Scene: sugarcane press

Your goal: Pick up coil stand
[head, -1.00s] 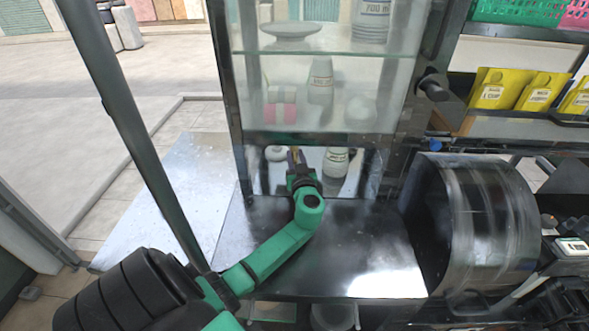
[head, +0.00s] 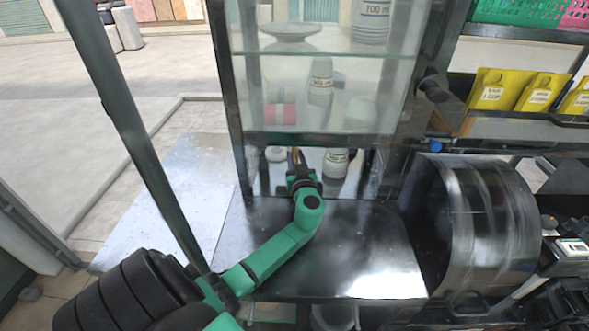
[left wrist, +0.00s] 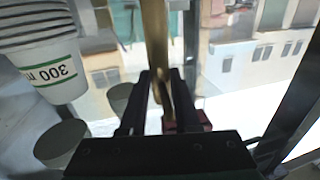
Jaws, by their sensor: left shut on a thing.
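My left gripper (head: 296,160) reaches into the lower opening of the glass cabinet, below its shelves. In the left wrist view its two dark fingers (left wrist: 160,100) are shut on a brass-coloured upright rod, which I take to be the coil stand (left wrist: 155,45). The rod runs up out of the top of that view. A dark red part (left wrist: 187,122) shows beside the right finger; I cannot tell whether it belongs to the stand. In the head view the stand is mostly hidden by the gripper. My right gripper is not in view.
The glass cabinet (head: 324,52) surrounds the gripper's reach. A white labelled container (head: 335,163) stands close to its right; a stack of white cups (left wrist: 45,60) shows in the left wrist view. The dark metal counter (head: 350,250) is clear in front. A shiny drum (head: 485,225) stands right.

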